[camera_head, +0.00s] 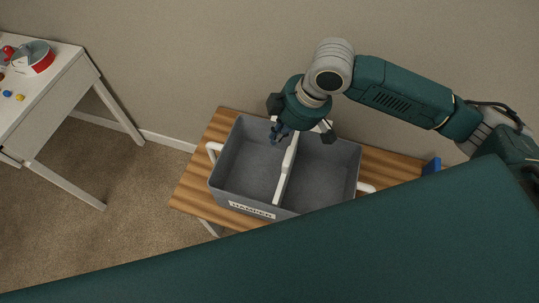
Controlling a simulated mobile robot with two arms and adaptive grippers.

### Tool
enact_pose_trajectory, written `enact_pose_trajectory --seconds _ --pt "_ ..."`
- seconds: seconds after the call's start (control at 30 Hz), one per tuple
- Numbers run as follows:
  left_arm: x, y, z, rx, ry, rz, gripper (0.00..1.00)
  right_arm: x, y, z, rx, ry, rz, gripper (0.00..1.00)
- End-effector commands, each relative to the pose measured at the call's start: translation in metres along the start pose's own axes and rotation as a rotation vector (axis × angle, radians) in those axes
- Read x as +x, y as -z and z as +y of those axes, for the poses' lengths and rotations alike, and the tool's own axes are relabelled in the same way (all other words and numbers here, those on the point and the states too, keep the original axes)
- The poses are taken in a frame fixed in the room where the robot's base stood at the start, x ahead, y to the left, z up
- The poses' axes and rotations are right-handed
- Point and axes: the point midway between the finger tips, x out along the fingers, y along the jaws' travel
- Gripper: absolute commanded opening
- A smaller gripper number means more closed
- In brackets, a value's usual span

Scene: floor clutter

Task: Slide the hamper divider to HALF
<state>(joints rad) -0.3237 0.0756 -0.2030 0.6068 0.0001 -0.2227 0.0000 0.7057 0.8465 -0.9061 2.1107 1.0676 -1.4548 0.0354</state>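The grey hamper (232,166) stands on a wooden-topped bench, with a white HAMPER label (252,210) on its front and white handles at both sides. Its pale divider (285,173) stands across the inside near the middle, leaving an empty compartment on each side. No HALF mark can be made out. My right gripper (280,133) points down over the back of the hamper, just left of the divider's far end. Its fingertips are small and partly hidden by its own body, so I cannot tell whether they touch the divider. My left gripper is not in view.
The wooden bench top (195,180) shows left of the hamper. A small blue object (431,165) is at its right end. A wall is close behind. A white table (45,110) with a red-and-white round container (36,58) stands at the left. Carpet lies between.

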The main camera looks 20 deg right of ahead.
Motion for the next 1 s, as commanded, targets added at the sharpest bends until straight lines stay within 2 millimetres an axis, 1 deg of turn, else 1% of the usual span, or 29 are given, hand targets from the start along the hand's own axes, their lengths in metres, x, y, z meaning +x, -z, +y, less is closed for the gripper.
enact_pose_trajectory --seconds 0.03,0.13,0.2,0.27,0.37,0.47,0.53,0.6,0.7,0.8,1.0 --pt "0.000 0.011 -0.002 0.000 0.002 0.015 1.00 0.004 0.000 0.000 -0.003 0.001 -0.001 0.00" --pt "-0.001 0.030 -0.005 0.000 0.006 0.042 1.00 0.018 0.000 -0.001 -0.001 0.004 0.000 0.00" --pt "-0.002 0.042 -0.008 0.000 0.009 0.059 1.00 0.031 0.000 -0.002 0.000 0.006 -0.001 0.00" --pt "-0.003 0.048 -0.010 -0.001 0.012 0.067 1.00 0.044 0.000 -0.002 0.001 0.006 -0.002 0.00" --pt "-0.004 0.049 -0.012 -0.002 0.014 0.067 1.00 0.066 0.000 -0.002 0.003 0.007 -0.001 0.00" --pt "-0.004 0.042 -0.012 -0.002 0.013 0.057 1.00 0.087 0.001 -0.002 0.003 0.005 0.000 0.00" --pt "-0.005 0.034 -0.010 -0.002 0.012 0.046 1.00 0.101 0.000 -0.002 0.003 0.005 -0.001 0.00" --pt "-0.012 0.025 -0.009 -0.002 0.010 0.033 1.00 0.090 -0.014 0.000 0.003 0.001 -0.003 0.00" --pt "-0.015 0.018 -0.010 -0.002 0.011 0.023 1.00 0.086 -0.026 0.000 0.003 0.002 -0.003 0.00" --pt "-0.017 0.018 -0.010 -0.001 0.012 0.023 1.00 0.084 -0.034 -0.001 0.002 0.002 -0.001 0.00" --pt "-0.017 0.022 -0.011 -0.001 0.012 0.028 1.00 0.084 -0.037 -0.001 0.002 0.003 0.001 0.00"
